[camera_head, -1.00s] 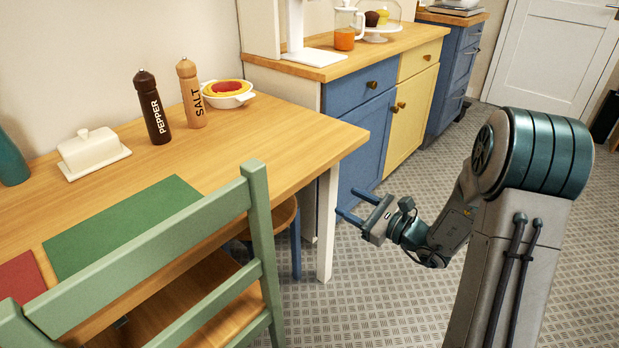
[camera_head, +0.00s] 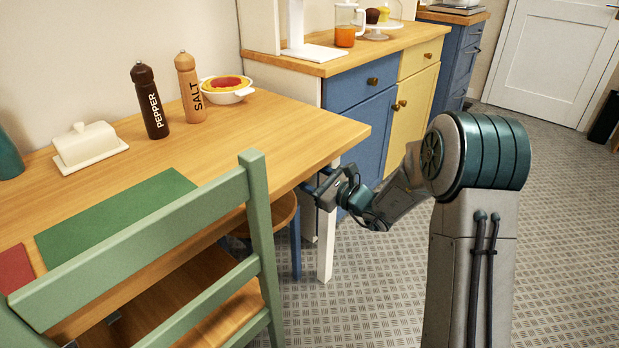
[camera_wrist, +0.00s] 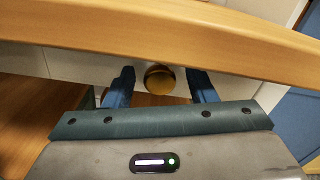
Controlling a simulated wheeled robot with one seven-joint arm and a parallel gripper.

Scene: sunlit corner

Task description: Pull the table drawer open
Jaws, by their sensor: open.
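The wooden table (camera_head: 270,125) stands at the left in the head view, and its edge (camera_wrist: 170,35) crosses the top of the wrist view. Below that edge, the wrist view shows the white drawer front (camera_wrist: 75,65) with a round brass knob (camera_wrist: 159,79). My gripper (camera_wrist: 160,85) is open, with one blue finger on each side of the knob; I cannot tell if they touch it. In the head view my gripper (camera_head: 312,190) is at the table's right end, just under the top, and its fingertips are partly hidden by the edge. The drawer front is not visible in the head view.
A green chair (camera_head: 150,235) stands at the table's front left. A wooden stool (camera_head: 283,213) is under the table. A blue and yellow cabinet (camera_head: 360,125) stands behind. A pepper mill, salt mill, butter dish and pie are on the table.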

